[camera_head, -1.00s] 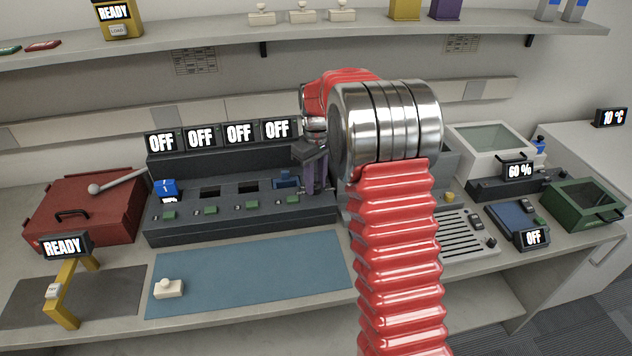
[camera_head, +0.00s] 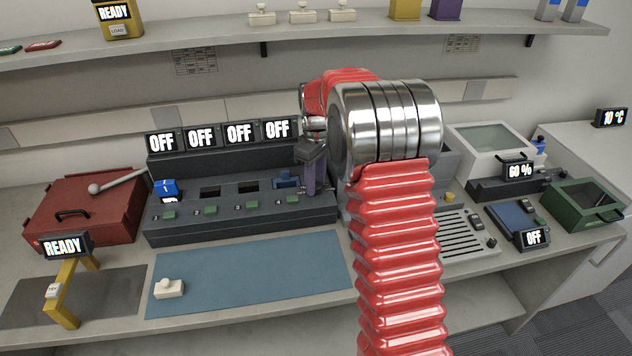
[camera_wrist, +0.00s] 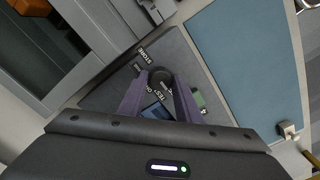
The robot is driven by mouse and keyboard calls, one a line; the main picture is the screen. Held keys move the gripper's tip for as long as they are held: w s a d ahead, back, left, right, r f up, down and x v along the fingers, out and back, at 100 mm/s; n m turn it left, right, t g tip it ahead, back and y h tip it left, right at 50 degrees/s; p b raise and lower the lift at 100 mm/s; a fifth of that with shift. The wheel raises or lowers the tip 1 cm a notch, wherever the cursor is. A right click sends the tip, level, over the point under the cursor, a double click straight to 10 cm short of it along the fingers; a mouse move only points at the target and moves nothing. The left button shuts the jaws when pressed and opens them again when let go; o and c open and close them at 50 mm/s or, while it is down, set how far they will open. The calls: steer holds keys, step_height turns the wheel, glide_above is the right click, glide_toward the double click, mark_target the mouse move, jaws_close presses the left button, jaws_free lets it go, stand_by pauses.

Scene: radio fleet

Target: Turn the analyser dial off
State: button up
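The analyser dial (camera_wrist: 160,77) is a dark round knob on a dark panel with white lettering around it; "STORE" and "TEST" can be read. In the wrist view my gripper (camera_wrist: 161,84) has its two purple fingers apart, one on each side of the dial. They look open; whether they touch the dial is unclear. In the head view my gripper (camera_head: 312,186) points down at the right end of the dark charger bank (camera_head: 240,228), and the dial is hidden there. A blue pack (camera_wrist: 155,112) lies partly hidden between the fingers.
A green button (camera_wrist: 198,98) sits right beside a finger. The bank has several OFF displays (camera_head: 239,133) along its back. A blue mat (camera_head: 250,275) with a small white block (camera_head: 169,288) lies in front. A red case (camera_head: 85,212) stands left.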

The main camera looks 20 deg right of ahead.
steer(key=o, duration=0.3)
steer(key=shift+o, duration=0.2)
step_height(320, 180, up, 14)
steer(key=shift+f, duration=0.15)
stand_by(0.4)
stand_by(0.5)
